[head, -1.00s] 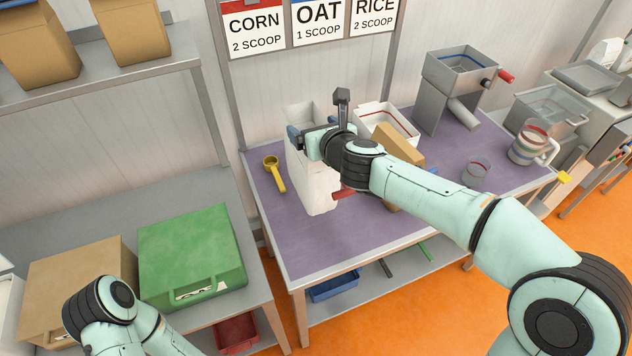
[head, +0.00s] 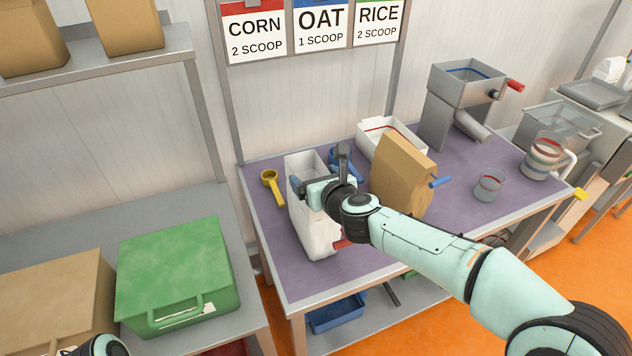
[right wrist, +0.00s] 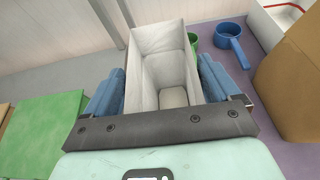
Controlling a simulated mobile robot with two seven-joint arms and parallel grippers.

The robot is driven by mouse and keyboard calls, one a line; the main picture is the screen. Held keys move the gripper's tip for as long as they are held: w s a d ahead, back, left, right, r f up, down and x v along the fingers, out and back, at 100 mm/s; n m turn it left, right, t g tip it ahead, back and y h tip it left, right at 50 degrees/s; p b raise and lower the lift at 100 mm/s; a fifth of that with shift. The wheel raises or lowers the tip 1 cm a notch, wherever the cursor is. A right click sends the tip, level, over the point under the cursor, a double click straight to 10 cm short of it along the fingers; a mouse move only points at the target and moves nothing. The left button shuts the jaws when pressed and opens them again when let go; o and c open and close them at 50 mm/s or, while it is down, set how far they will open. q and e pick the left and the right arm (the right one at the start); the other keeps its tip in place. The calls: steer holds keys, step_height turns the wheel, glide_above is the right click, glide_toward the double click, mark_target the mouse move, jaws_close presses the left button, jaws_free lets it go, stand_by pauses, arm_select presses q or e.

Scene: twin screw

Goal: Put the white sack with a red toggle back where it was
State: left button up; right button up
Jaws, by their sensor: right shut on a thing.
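The white sack (head: 318,232) is at the left part of the purple-topped table (head: 285,262), its top open. Its red toggle (head: 342,243) shows low on its right side, partly behind my arm. My right gripper (head: 310,188) is shut on the upper part of the sack. In the right wrist view, the blue fingers of that gripper (right wrist: 160,88) press on both sides of the sack (right wrist: 160,50), and the inside looks empty. I cannot tell whether its bottom touches the table. My left gripper is out of view.
A yellow scoop (head: 273,187) lies left of the sack. A blue scoop (head: 347,160), a tan sack with a blue toggle (head: 402,175) and a white bin (head: 400,134) stand right. A green case (head: 175,270) is on the left counter, whose back is clear.

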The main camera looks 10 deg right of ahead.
steer(key=shift+f, duration=0.1)
steer(key=o, duration=0.9)
steer(key=p+v, duration=0.1)
steer(key=v, duration=1.1)
